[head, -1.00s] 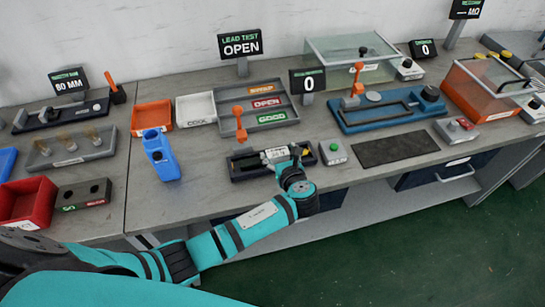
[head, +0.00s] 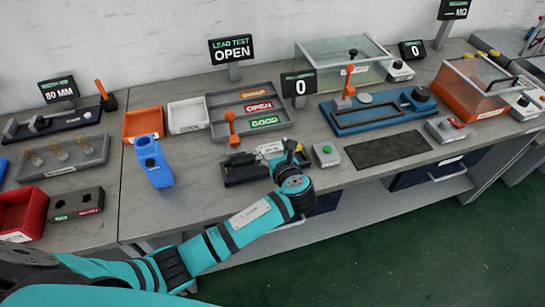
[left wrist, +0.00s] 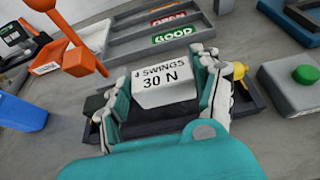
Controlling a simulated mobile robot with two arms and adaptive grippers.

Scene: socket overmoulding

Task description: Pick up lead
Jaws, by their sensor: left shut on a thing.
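My left gripper (head: 276,150) is at the dark lead-test fixture (head: 236,178) near the front of the bench. In the left wrist view its fingers (left wrist: 160,105) stand on either side of a white block (left wrist: 165,82) lettered "4 SWINGS 30 N". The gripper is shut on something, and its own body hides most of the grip. A small yellow piece (left wrist: 240,70) shows just right of the fingers; it may be an end of the lead. The rest of the lead cannot be made out. My right gripper is not in view.
An orange-handled lever (head: 232,128) stands behind the fixture. A grey sorting tray (head: 218,101) is at the back. A green-button box (head: 326,155) is close on the right, with a dark mat (head: 388,148) beyond. A blue container (head: 156,163) stands left.

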